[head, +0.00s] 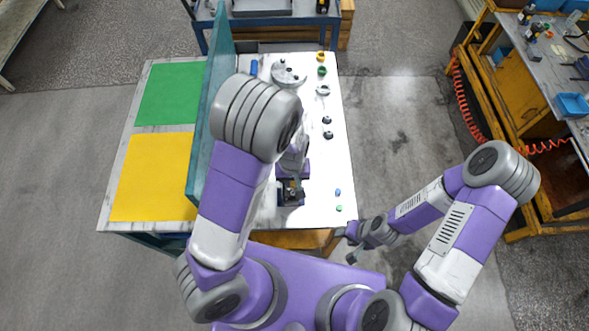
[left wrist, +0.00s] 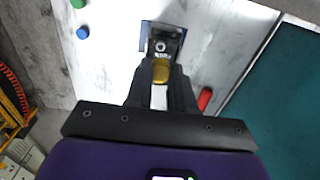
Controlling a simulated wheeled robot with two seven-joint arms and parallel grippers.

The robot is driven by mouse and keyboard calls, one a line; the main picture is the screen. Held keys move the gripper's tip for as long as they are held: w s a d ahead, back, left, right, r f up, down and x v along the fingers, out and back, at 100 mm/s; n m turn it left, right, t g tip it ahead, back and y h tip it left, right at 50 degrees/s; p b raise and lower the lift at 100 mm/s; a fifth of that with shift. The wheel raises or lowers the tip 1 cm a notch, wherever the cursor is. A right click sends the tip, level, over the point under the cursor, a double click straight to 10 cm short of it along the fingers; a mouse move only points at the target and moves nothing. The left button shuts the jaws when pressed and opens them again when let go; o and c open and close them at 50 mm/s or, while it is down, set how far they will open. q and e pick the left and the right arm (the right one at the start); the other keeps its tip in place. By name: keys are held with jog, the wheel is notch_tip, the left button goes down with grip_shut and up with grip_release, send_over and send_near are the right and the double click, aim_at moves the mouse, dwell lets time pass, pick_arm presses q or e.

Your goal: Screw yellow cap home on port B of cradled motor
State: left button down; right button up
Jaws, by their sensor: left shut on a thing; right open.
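The motor (head: 291,193) sits in its dark blue cradle near the front of the white table; it also shows in the left wrist view (left wrist: 164,41). My left gripper (left wrist: 160,76) is shut on a yellow cap (left wrist: 160,70), held just in front of the motor. I cannot tell whether the cap touches the port, and the port under it is hidden. In the head view my left arm covers most of this gripper, and the held cap is not visible. My right gripper (head: 353,254) is open and empty, low beyond the table's front right edge.
A blue cap (head: 338,192) and a green cap (head: 339,208) lie right of the cradle. Dark fittings (head: 327,120), a grey flange (head: 288,73) and another yellow piece (head: 321,56) lie farther back. A teal panel (head: 212,110) stands left. A red piece (left wrist: 205,98) lies near the gripper.

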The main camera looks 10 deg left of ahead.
pick_arm(q)
jog(key=shift+s+f+b, duration=0.2)
jog(key=shift+f+b, duration=0.4)
jog(key=shift+f, duration=0.2)
notch_tip(320, 180, down, 4)
jog(key=b, duration=0.3)
jog(key=shift+w+r, duration=0.1)
jog(key=shift+r, duration=0.05)
jog(key=shift+f, duration=0.35)
dwell(0.6)
jog(key=shift+m, duration=1)
jog(key=c, duration=1.2)
grip_release()
